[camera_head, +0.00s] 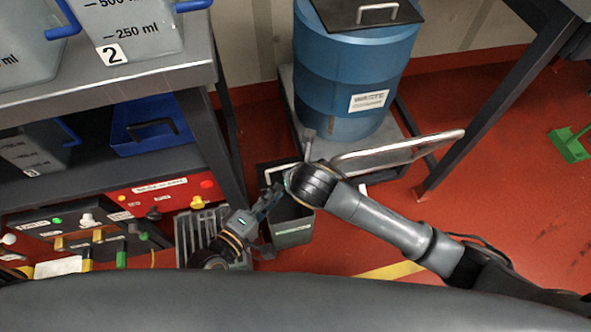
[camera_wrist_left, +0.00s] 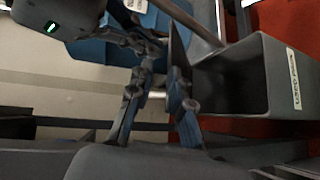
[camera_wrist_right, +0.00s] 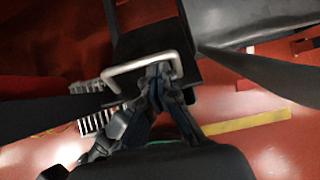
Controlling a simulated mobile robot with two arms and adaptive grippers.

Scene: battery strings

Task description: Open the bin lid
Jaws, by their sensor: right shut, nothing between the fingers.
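The small dark grey bin (camera_head: 293,228) stands on the floor beside the shelf leg. In the left wrist view the bin (camera_wrist_left: 262,75) shows its open mouth, and its dark lid (camera_wrist_left: 179,42) is raised along the edge, nearly edge-on. My left gripper (camera_head: 270,199) is beside the bin; its fingers (camera_wrist_left: 158,95) are apart, near the lid's edge. My right gripper (camera_wrist_right: 158,72) is shut and empty, its fingertips against or close beside the pale lid handle (camera_wrist_right: 128,70); contact is unclear. In the head view its fingers are mostly hidden by my right wrist.
A blue waste drum (camera_head: 350,75) stands on a cart with a metal push handle (camera_head: 400,148) behind the bin. The shelf (camera_head: 190,80) closes off the left side. A grey crate (camera_head: 192,232) sits near the bin. Red floor (camera_head: 480,200) is open to the right.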

